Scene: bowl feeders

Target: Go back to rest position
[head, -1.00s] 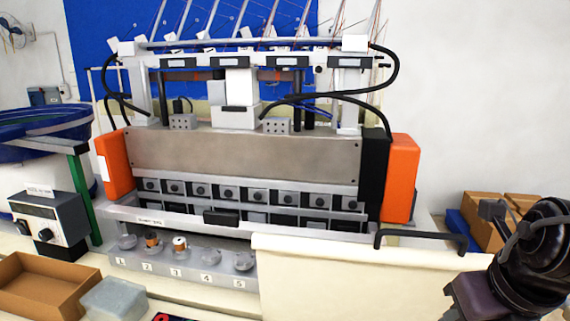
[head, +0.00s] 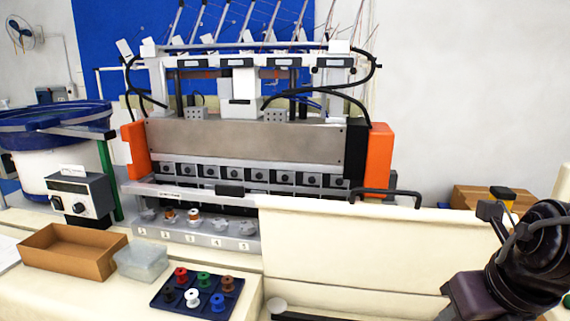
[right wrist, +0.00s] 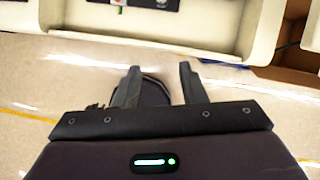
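My right arm stands at the right edge of the head view, dark and bent, in front of the cream counter. My right gripper (right wrist: 158,85) shows in the right wrist view with its two grey fingers apart and nothing between them. It is over the pale floor, clear of the counter edge. The lower end of this arm is cut off in the head view. My left gripper and left arm are not in view.
The machine (head: 245,142) with orange ends stands at the back, above a numbered spool holder (head: 205,242). A blue tray (head: 157,304) of several spools, a clear box (head: 141,262) and a brown box (head: 65,266) lie on the counter. A bowl feeder (head: 45,120) is at left.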

